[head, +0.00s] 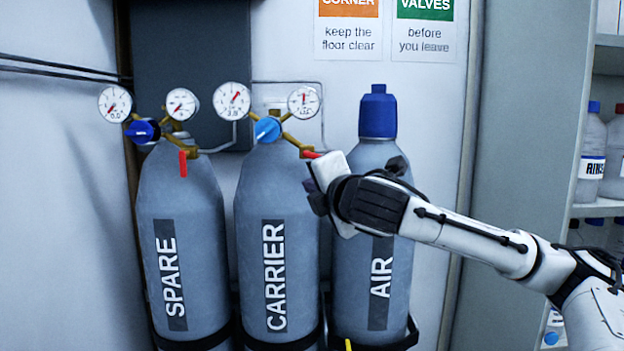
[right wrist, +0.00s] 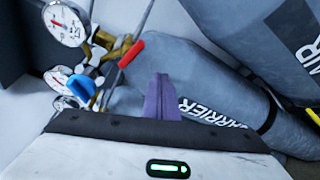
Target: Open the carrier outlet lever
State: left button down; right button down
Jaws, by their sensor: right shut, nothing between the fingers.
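The carrier cylinder (head: 276,190) is the middle grey one, with two gauges, a light blue knob (head: 267,129) and a brass outlet on top. Its red outlet lever (head: 311,154) points to the right, roughly level, in the head view. In the right wrist view the lever (right wrist: 131,50) shows as a short red bar beyond my fingers. My right gripper (head: 314,188) is shut and empty, just below and right of the lever. Its purple fingertips (right wrist: 162,98) appear apart from the lever; the exact gap is unclear. My left gripper is out of view.
The spare cylinder (head: 180,235) stands to the left, with its own red lever (head: 183,164) hanging down. The air cylinder (head: 345,270) with a blue cap stands right, behind my right arm. A shelf with bottles (head: 592,155) is at the far right.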

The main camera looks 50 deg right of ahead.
pick_arm(q)
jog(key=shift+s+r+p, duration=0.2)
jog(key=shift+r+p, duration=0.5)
jog(key=shift+p, duration=0.55)
pick_arm(e)
jog(key=s+a+r, duration=0.2)
jog(key=s+a, duration=0.4)
jog(key=s, duration=0.1)
jog(key=shift+a+r, duration=0.2)
jog(key=shift+r, duration=0.2)
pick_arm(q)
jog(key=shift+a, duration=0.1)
